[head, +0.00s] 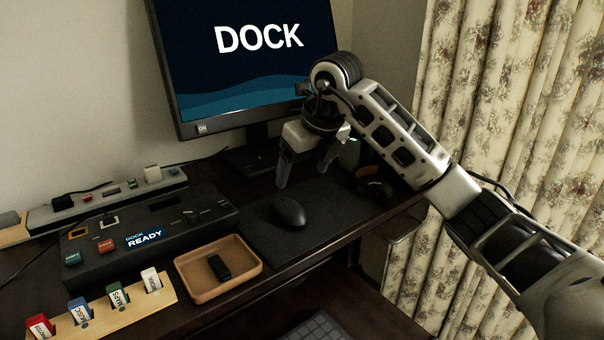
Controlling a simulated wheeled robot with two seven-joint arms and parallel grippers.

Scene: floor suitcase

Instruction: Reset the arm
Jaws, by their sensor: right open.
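My right arm comes in from the right side of the head view. Its gripper (304,170) hangs pointing down above the dark mouse mat (330,208), behind the mouse (288,212). The fingers are apart with nothing seen between them. My left gripper is not in view.
A monitor (250,70) reading DOCK stands at the back. A dock box (150,235) labelled READY sits left, with a wooden rack (110,318) of colored labelled sticks in front. A brown tray (192,290) holds a black stick (219,267). A floral curtain (500,110) hangs right.

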